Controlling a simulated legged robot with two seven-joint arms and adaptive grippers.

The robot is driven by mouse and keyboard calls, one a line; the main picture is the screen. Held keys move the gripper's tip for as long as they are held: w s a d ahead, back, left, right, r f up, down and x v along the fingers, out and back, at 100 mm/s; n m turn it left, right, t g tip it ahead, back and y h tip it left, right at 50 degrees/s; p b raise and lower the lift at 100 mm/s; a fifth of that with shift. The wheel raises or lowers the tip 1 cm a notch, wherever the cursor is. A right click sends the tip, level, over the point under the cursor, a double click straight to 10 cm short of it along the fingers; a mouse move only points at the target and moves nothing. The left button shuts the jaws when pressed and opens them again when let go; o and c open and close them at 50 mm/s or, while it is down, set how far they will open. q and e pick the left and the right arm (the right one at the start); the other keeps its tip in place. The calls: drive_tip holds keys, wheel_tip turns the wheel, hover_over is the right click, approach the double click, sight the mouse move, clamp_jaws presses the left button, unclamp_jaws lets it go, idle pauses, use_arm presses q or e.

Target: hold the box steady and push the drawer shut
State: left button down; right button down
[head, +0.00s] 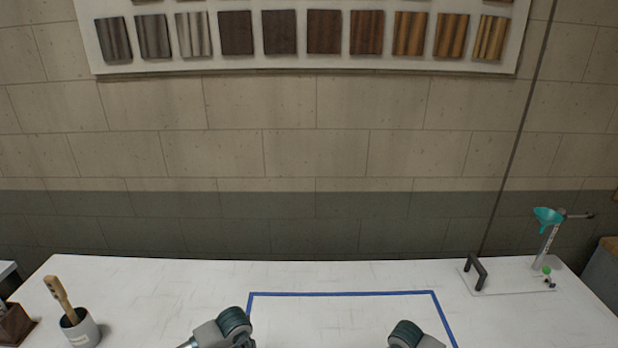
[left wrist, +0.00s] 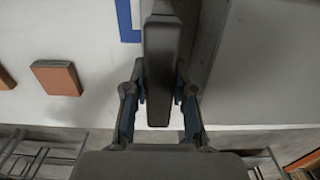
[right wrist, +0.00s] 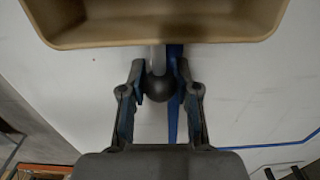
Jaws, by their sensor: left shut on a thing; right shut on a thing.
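In the left wrist view my left gripper (left wrist: 159,92) is shut on an upright dark grey bar (left wrist: 158,50), which looks like a handle beside the grey box (left wrist: 265,60). In the right wrist view my right gripper (right wrist: 159,85) is shut on a dark round knob (right wrist: 158,90) on a short grey stem. The stem runs to the tan drawer (right wrist: 160,38), whose front rim and part of its inside show at the top. The head view shows neither box nor drawer, only parts of my arms at its bottom edge. How far the drawer stands out is not visible.
Blue tape (head: 340,293) marks an area on the white table (head: 180,285). A cup with a brush (head: 80,328) stands at the left; a stand with a teal funnel (head: 548,216) is at the back right. An orange-brown block (left wrist: 57,78) lies left of my left gripper.

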use_arm(q)
drive_tip(key=shift+d, duration=0.1)
use_arm(e)
drive_tip(key=shift+a, duration=0.15)
drive_tip(key=shift+a, duration=1.95)
drive_tip(key=c, duration=0.8)
unclamp_jaws()
drive_tip(key=shift+o, duration=0.2)
drive_tip(key=shift+r, duration=0.1)
wheel_tip(320, 180, up, 12)
